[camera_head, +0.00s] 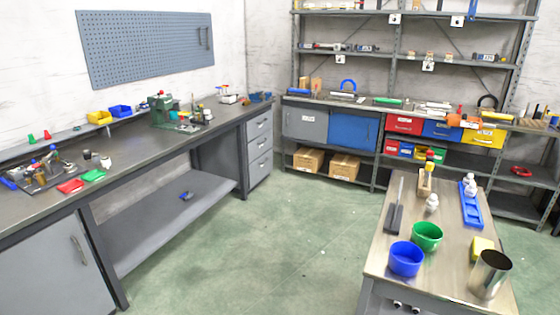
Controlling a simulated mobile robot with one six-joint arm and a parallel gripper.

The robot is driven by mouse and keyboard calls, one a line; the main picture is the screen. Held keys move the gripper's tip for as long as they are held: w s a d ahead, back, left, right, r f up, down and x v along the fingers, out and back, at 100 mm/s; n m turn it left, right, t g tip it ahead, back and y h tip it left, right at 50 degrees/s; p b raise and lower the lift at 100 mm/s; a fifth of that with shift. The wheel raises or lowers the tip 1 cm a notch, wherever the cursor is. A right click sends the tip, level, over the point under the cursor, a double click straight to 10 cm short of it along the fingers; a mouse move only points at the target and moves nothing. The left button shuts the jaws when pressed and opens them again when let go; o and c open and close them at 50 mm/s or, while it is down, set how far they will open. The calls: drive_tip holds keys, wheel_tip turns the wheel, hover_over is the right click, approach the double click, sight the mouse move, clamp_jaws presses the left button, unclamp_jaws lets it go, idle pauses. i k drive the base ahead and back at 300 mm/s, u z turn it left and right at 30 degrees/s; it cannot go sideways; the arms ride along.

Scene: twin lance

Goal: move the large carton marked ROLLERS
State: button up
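Two brown cardboard cartons stand side by side on the low shelf of the storage rack at the back, below the grey and blue cabinets. The left carton (308,160) and the right carton (344,167) each carry a small light label on the front. The labels are too small to read, so I cannot tell which one is marked ROLLERS. Both look closed and similar in size. My gripper is not in view.
The green floor (285,235) is clear between the long workbench (130,160) on the left and the steel table (440,240) at the right. The table holds a blue bowl (406,259), a green bowl (427,236) and a metal cup (490,273).

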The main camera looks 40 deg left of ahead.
sight(306, 159)
drive_tip(key=z, duration=0.45)
drive_tip(key=k, duration=0.15)
drive_tip(key=u, duration=1.85)
drive_tip(key=k, duration=0.9)
drive_tip(key=z, duration=0.15)
drive_tip(key=i, duration=0.7)
